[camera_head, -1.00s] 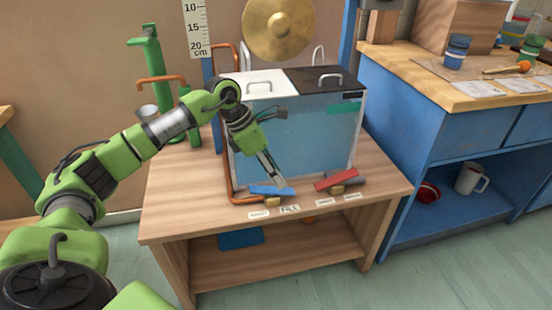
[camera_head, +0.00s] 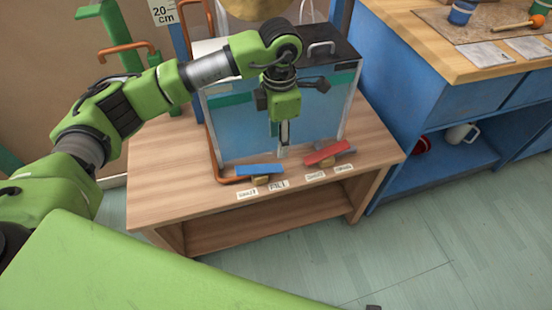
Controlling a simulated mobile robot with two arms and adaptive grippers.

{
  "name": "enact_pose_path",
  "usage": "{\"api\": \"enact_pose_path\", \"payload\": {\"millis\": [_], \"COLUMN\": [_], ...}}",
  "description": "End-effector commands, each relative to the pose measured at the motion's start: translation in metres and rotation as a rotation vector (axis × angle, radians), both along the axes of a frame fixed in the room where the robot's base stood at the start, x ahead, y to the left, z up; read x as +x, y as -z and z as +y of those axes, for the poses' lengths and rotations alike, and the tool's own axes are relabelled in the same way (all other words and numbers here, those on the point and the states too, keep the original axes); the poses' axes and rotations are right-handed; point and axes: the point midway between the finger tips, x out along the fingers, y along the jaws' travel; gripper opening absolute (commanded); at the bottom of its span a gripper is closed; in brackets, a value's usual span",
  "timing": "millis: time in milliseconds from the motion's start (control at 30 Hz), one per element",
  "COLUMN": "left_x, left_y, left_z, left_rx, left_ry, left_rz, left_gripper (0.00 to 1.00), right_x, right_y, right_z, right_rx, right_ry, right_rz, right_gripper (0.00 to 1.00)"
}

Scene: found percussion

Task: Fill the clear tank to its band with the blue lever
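The clear tank (camera_head: 230,140) stands on the wooden table, with bluish contents showing through its front wall. A teal band (camera_head: 346,76) shows high on its right part; my arm hides much of the front, and I cannot tell the water level exactly. The blue lever (camera_head: 258,170) lies at the tank's front left, behind a FILL label (camera_head: 278,185). My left gripper (camera_head: 283,150) points down in front of the tank, right of the blue lever and apart from it. Its fingers look narrow from here, so its opening is unclear. My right gripper is out of view.
A red lever (camera_head: 325,152) sits just right of my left gripper. A copper pipe (camera_head: 212,160) runs down the tank's left side. A blue cabinet (camera_head: 405,110) stands to the right. The table's front left (camera_head: 165,190) is clear.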

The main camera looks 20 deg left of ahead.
Motion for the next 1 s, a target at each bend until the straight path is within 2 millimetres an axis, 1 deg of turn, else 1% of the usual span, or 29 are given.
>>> {"api": "enact_pose_path", "payload": {"millis": [33, 200, 333, 500, 667, 933, 967, 1000], "left_x": [-0.001, -0.001, -0.001, 0.0, 0.001, 0.0, 0.0, 0.0], "left_y": [0.014, 0.051, 0.076, 0.097, 0.104, 0.105, 0.105, 0.105], "left_z": [0.001, 0.001, 0.001, 0.001, 0.001, 0.0, 0.001, 0.0], "left_rx": [0.002, -0.001, 0.0, -0.001, -0.001, -0.001, -0.001, -0.001], "left_ry": [-0.001, -0.002, -0.002, -0.002, -0.001, -0.001, -0.001, -0.001], "left_rz": [0.005, 0.004, 0.004, 0.002, 0.0, 0.0, 0.0, 0.0], "left_gripper": [0.39, 0.39, 0.39, 0.39, 0.39, 0.39, 0.31, 0.21], "right_x": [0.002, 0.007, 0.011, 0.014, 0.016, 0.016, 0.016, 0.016], "right_y": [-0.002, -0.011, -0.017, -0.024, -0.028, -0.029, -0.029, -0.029], "right_z": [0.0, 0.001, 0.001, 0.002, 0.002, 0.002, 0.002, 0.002], "right_rx": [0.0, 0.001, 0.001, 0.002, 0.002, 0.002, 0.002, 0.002], "right_ry": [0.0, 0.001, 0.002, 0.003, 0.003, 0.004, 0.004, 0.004], "right_rz": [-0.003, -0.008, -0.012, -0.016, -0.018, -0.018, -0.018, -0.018], "right_gripper": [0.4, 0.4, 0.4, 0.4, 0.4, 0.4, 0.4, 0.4]}}
